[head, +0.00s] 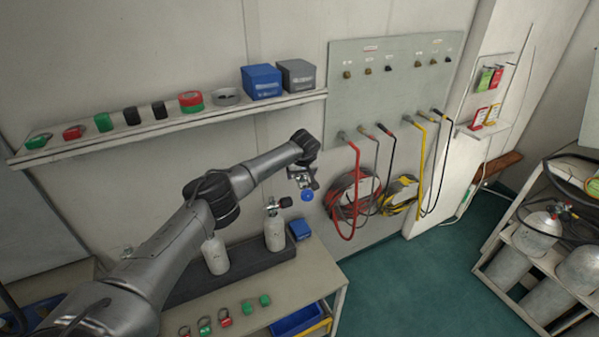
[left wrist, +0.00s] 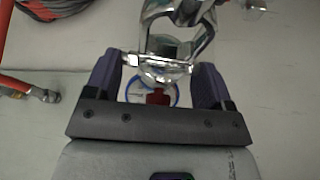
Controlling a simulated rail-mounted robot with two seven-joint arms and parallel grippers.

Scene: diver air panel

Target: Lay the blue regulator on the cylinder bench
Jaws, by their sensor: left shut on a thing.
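My left gripper (head: 302,176) is shut on the blue regulator, a metal body with a round blue part (head: 307,195). It holds the regulator in the air above the back right of the cylinder bench (head: 318,270). In the left wrist view, the regulator's shiny metal body (left wrist: 165,70) sits between the two dark fingers, with a blue ring and a dark red piece below it. Much of the regulator is hidden by the gripper in the head view. My right gripper is not in view.
Two pale cylinders (head: 275,233) stand in a dark tray on the bench, the right one just below the regulator. Several red and green tagged pieces (head: 225,317) lie at the front. Hoses (head: 355,195) hang from the wall panel (head: 390,90).

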